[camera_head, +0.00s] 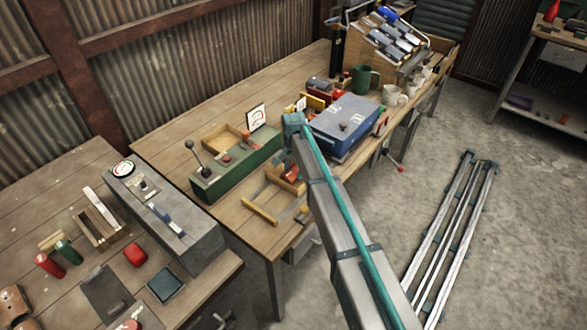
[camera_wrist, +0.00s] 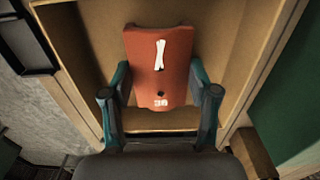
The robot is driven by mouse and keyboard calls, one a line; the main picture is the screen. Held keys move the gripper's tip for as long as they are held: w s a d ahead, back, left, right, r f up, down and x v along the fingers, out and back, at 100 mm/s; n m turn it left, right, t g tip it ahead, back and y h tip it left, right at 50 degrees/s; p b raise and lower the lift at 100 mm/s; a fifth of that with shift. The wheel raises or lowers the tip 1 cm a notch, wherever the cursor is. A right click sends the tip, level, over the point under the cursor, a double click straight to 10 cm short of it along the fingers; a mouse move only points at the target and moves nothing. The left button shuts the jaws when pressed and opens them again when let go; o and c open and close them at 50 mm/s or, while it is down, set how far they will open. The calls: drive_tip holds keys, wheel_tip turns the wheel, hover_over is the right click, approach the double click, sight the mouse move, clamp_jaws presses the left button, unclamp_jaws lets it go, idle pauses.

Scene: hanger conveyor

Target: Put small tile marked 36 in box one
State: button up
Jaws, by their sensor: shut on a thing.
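In the wrist view, an orange-red tile (camera_wrist: 158,62) with a white mark and white digits that look like 36 stands between the fingers of my gripper (camera_wrist: 159,82). The teal fingers are shut on its two side edges. The tile is inside or just over an open wooden box (camera_wrist: 92,40), whose walls show behind and beside it. In the head view, a wooden box (camera_head: 265,212) with a little orange-red in it lies beside my arm. My gripper is not clearly visible there. I cannot read which box is box one.
A green lever device (camera_head: 235,168) and another open wooden box (camera_head: 212,143) stand left of my arm. A blue case (camera_head: 345,122) lies to the right. A grey control unit (camera_head: 165,215) stands on the near left bench. Mugs (camera_head: 364,79) stand farther back.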

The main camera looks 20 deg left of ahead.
sight(293, 170)
drive_tip(key=shift+f, duration=0.2)
drive_tip(key=o, duration=1.2)
drive_tip(key=shift+r, duration=0.1)
wheel_tip(293, 170, up, 12)
drive_tip(key=b, duration=0.3)
drive_tip(key=shift+r, duration=0.15)
